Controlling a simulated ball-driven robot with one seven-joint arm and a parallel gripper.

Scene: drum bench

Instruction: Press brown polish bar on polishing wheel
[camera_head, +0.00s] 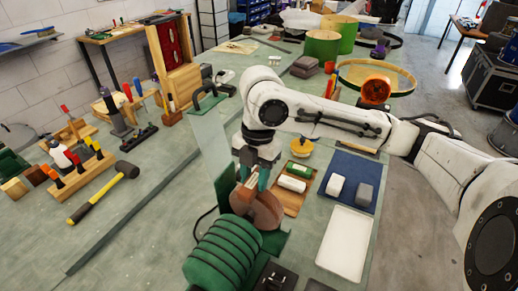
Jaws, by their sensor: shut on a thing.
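The polishing wheel (268,213) is a brown disc at the front end of a ribbed dark green machine (225,252), at the bottom centre. My gripper (254,178) points down just above the wheel's upper rim. Its teal fingers are shut on a small bar (252,183) with a pale face, which I take to be the brown polish bar. The bar's lower end is at or very near the rim. I cannot tell whether it touches. Much of the bar is hidden by the fingers.
A wooden tray (280,202) with green and white bars lies right of the wheel. Beside it are a blue mat (352,164) with two blocks and an empty white tray (344,242). A clear shield (212,140) stands left of my gripper. A mallet (103,190) lies left.

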